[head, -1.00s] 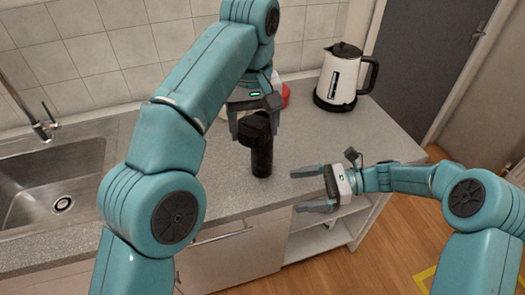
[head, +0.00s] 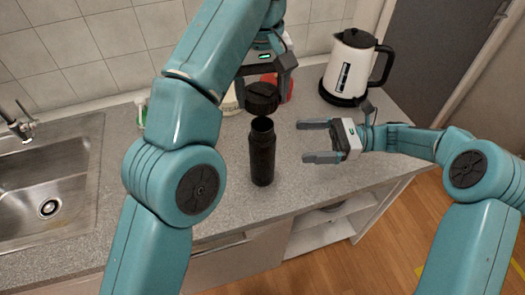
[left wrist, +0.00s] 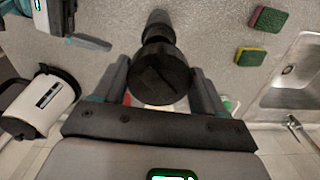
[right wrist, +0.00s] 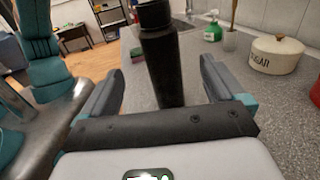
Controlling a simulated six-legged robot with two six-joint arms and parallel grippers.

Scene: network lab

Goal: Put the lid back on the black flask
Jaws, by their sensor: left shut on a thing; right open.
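The black flask (head: 262,158) stands upright on the grey counter, its dark open mouth showing. My left gripper (head: 263,93) is shut on the black lid (head: 262,99), held above the flask's mouth with a small gap in the head view. In the left wrist view the round lid (left wrist: 160,76) sits between the fingers, hiding part of the flask (left wrist: 158,24) beyond. My right gripper (head: 303,141) is open and empty, to the right of the flask, fingers pointing at it. In the right wrist view the flask (right wrist: 162,65) stands ahead between the fingers, not gripped.
A white kettle (head: 350,66) stands at the back right of the counter. The sink (head: 48,190) is at the left. Two sponges (left wrist: 268,19) lie near it. A sugar pot (right wrist: 277,54) and a green soap bottle (right wrist: 212,32) stand behind the flask.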

